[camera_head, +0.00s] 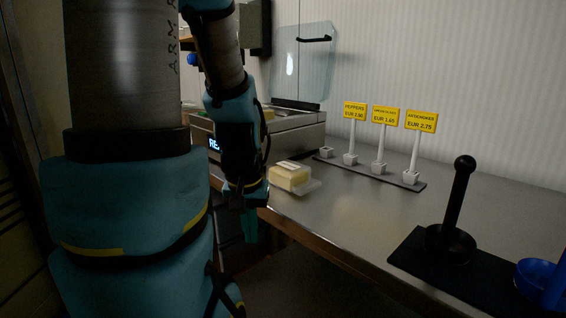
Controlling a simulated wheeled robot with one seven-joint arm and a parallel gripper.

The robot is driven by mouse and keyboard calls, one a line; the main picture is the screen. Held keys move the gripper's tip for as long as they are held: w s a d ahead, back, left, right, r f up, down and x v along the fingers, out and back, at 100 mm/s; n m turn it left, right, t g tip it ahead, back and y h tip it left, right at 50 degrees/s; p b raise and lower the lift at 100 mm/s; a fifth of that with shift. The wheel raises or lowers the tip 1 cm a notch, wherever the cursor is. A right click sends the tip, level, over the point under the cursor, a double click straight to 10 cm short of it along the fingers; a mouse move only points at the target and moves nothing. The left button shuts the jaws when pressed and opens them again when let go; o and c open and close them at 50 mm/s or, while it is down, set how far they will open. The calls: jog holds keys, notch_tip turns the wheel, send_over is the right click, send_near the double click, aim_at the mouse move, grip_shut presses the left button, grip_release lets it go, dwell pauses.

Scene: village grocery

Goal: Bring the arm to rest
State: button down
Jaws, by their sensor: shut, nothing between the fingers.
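My gripper (250,228) hangs pointing down at the front edge of the steel counter (345,214), left of the middle of the head view. Its fingers are shut with nothing visible between them. My arm rises from it, up and out of the top of the view. The gripper is just left of and in front of a pale yellow block in a clear tray (290,178) on the counter, and looks apart from it.
A black stand with an upright knobbed handle (459,205) and a blue bowl (536,272) are at the right. The counter's middle is clear.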

notch_tip(320, 180, up, 12)
jog(key=p, duration=1.2)
jog(key=shift+s+p, duration=0.15)
jog(key=shift+p, duration=0.2)
jog(key=shift+f, duration=0.15)
